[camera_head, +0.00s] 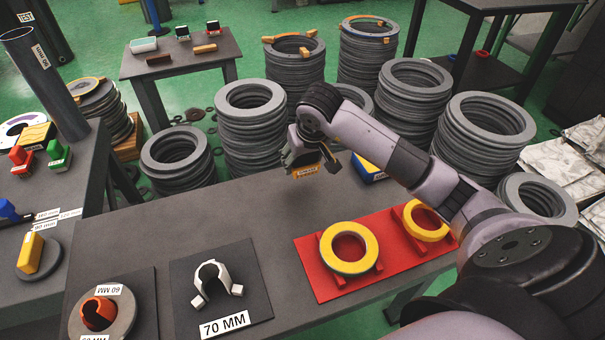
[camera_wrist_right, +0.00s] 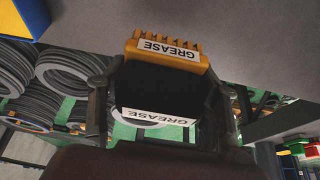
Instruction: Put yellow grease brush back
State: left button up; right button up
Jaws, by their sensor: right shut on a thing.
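My right gripper (camera_head: 309,160) is above the far side of the long grey table. It is shut on the yellow grease brush (camera_head: 305,171), whose yellow part hangs below the fingers. In the right wrist view, the grease brush (camera_wrist_right: 165,48) shows a yellow toothed end and a dark body between the two fingers, with white GREASE labels. A yellow and blue block (camera_head: 368,168) sits on the table just right of the gripper, partly hidden by my arm; it also shows in the right wrist view (camera_wrist_right: 22,16). My left gripper is not in view.
A red tray (camera_head: 318,283) with yellow rings lies on the table's right part. Dark plates with a 70 MM clamp (camera_head: 211,284) and an orange part (camera_head: 98,313) lie at the front left. Stacks of grey rings (camera_head: 250,130) stand behind. The table middle is clear.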

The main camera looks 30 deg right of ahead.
aim_at(302, 181)
notch_tip(302, 181, down, 4)
jog(key=shift+f+b, duration=0.1)
jog(key=shift+b, duration=0.25)
jog(key=shift+f, duration=0.15)
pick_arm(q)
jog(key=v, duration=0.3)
pick_arm(e)
jog(key=shift+f, duration=0.15)
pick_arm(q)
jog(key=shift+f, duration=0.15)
pick_arm(e)
jog(key=o, duration=1)
jog(key=shift+o, duration=0.2)
